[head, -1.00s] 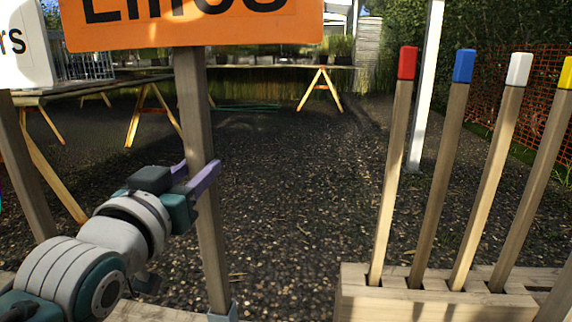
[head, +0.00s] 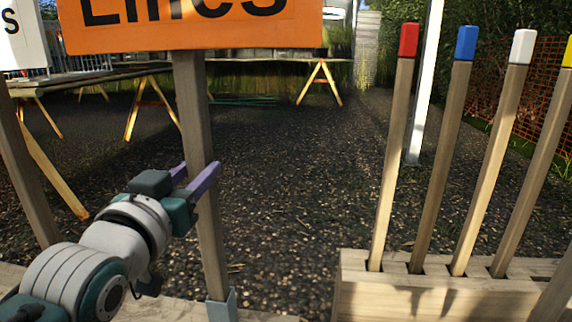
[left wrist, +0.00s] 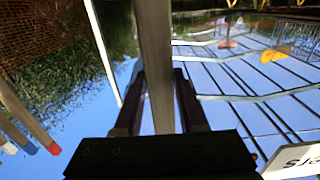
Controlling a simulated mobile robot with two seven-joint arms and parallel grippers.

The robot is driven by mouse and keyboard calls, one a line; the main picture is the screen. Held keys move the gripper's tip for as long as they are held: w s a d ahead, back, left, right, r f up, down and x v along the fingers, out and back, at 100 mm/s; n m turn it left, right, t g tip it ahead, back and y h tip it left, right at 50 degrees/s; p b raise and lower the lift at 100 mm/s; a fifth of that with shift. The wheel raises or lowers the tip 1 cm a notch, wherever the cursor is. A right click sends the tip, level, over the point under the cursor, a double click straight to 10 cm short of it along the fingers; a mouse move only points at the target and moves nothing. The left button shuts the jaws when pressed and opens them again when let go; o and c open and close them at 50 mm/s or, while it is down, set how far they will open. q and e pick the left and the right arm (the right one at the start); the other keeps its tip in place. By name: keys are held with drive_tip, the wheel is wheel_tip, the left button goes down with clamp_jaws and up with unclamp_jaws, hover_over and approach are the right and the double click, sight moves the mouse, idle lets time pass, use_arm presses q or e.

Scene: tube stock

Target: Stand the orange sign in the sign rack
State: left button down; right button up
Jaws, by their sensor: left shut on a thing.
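The orange sign (head: 200,35) with black lettering is at the top of the head view, partly cut off by the upper edge. Its grey-brown wooden post (head: 194,110) runs down, leaning slightly. My left gripper (head: 196,182) is shut on this post at mid-height; the post also stands between its fingers in the left wrist view (left wrist: 155,60). A grey metal piece (head: 222,306) is at the post's foot, at the bottom edge; I cannot tell whether it belongs to the post or the rack. A pale wooden beam (head: 165,308) lies near the foot. My right gripper is not in view.
A wooden block (head: 430,297) at the right holds several stakes with red (head: 409,40), blue, white and yellow tips. A white sign (head: 22,40) on a post is at the left. Trestle tables (head: 260,61) stand behind. Gravel between is clear.

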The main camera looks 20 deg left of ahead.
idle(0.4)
use_arm(q)
drive_tip(key=shift+f+b, duration=0.3)
drive_tip(key=shift+f, duration=0.15)
drive_tip(key=shift+c, duration=2.4)
unclamp_jaws()
drive_tip(key=shift+w, duration=0.1)
drive_tip(key=shift+o, duration=0.4)
drive_tip(key=shift+f, duration=0.2)
drive_tip(key=p+v, duration=0.4)
drive_tip(key=v, duration=0.6)
drive_tip(key=shift+r, duration=0.15)
